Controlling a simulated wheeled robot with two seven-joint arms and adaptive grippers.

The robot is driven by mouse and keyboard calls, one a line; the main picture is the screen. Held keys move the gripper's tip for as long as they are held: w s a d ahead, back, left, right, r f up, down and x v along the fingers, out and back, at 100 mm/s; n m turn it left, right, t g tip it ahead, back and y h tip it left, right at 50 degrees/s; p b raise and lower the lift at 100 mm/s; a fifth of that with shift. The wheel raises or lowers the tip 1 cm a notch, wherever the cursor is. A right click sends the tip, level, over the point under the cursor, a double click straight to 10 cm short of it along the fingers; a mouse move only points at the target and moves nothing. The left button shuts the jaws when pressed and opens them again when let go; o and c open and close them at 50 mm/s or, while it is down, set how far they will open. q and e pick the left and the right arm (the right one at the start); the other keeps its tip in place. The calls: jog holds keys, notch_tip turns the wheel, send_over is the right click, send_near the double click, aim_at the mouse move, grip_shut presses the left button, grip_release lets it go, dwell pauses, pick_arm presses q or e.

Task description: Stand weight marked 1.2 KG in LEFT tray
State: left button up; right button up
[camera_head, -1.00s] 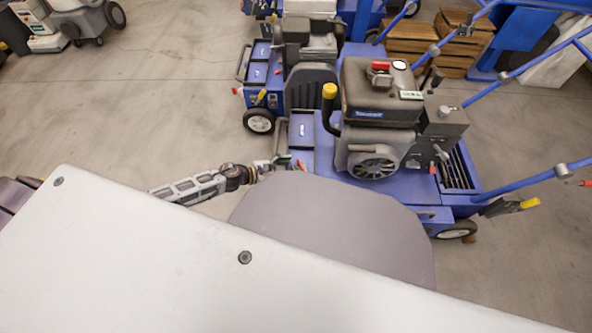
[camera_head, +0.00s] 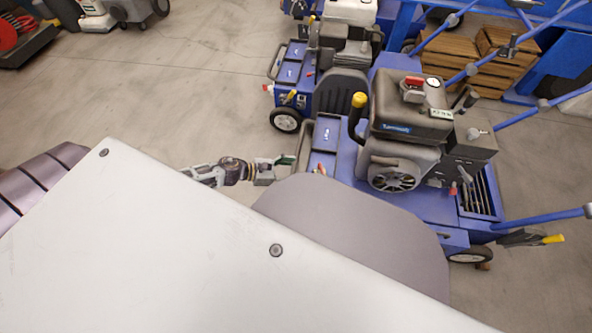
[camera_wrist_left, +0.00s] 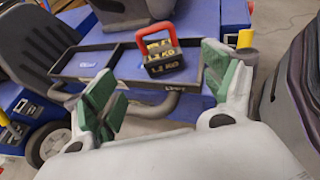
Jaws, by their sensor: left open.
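The weight (camera_wrist_left: 163,62) has a red handle and a dark body with yellow bands and 1.2 KG markings. In the head view, my left gripper (camera_head: 286,163) is beside the tray's near end. The lettering on the tray's rim is too small to read surely.
The machine's engine (camera_head: 410,110) rises right of the tray, with a yellow-capped dark pipe (camera_head: 357,115) between. A second blue machine (camera_head: 320,70) stands behind. Wooden crates (camera_head: 500,60) are at the back right.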

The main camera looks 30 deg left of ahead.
pick_arm(q)
jog(key=shift+s, duration=0.1)
dwell(0.6)
jog(key=n, duration=0.2)
jog(key=d+r+n+t, duration=0.1)
jog(key=n, duration=0.1)
jog(key=w+d+n+t+y, duration=0.1)
jog(key=shift+r+n, duration=0.15)
jog(key=shift+n, duration=0.25)
jog(key=s+d+n+y, duration=0.1)
jog(key=n+y, duration=0.1)
jog(key=n, duration=0.7)
jog(key=s+d+n+y, duration=0.1)
jog(key=s+n+y, duration=0.1)
jog(key=n, duration=0.8)
jog(key=s+d+f+n+y, duration=0.1)
jog(key=s+d+n+y, duration=0.1)
jog(key=n, duration=0.8)
jog(key=shift+f+y, duration=0.1)
jog(key=shift+y, duration=0.2)
jog(key=s+d+n+g+h, duration=0.1)
jog(key=s+d+n+g, duration=0.2)
jog(key=s+n, duration=0.3)
jog(key=shift+s+d+n+g, duration=0.4)
jog(key=shift+d+n, duration=0.4)
jog(key=shift+n, duration=1.2)
